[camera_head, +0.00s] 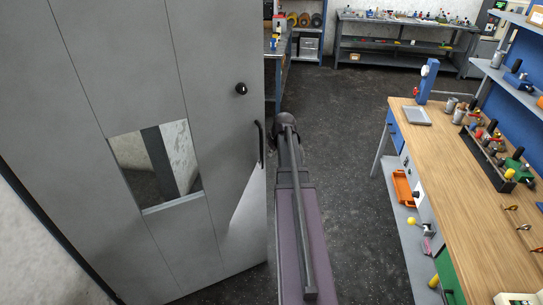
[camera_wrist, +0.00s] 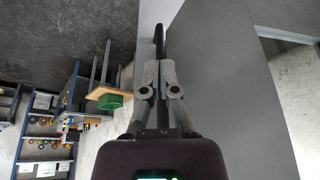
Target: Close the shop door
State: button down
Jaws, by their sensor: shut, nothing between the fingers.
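The grey shop door (camera_head: 90,70) stands open on the left in the head view, with a small window (camera_head: 157,166) in it. A round black knob (camera_head: 241,89) sits near its free edge, above a black bar handle (camera_head: 259,145). My arm reaches forward just right of that edge, and my gripper is mostly hidden behind it there. In the wrist view my gripper (camera_wrist: 159,69) is shut and empty beside the door's grey panel (camera_wrist: 235,90). The black handle (camera_wrist: 159,40) shows just past the fingertips; I cannot tell if they touch it.
A wooden workbench (camera_head: 466,205) with tools and bins runs along the right. A grey bench (camera_head: 400,47) and shelves (camera_head: 308,40) stand at the back.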

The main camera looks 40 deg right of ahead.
jog(key=shift+w+d+f, duration=0.1)
jog(key=shift+w+f, duration=0.1)
jog(key=shift+w, duration=0.9)
jog(key=shift+w+d+f, duration=0.1)
jog(key=shift+w+f, duration=0.05)
jog(key=shift+w, duration=0.9)
